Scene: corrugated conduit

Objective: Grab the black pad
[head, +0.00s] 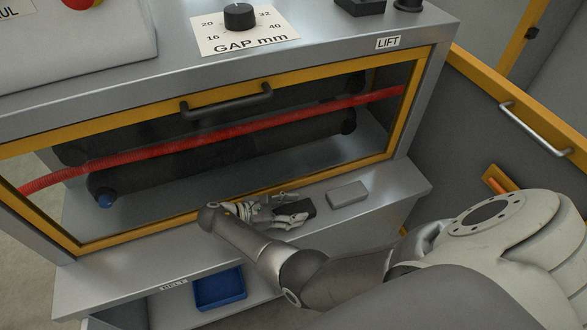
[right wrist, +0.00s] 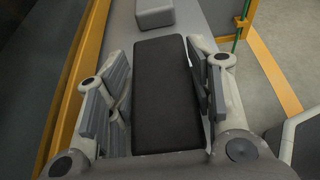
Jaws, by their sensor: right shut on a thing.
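The black pad (head: 309,207) lies on the grey ledge in front of the machine's window, partly hidden by my right gripper in the head view. My left gripper is not in view.
A grey block (head: 347,194) sits on the ledge (head: 395,181) just beyond the pad. A yellow-framed window with a black handle (head: 227,103) rises behind; a red corrugated conduit (head: 240,130) runs inside. A blue tray (head: 219,288) stands below the ledge.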

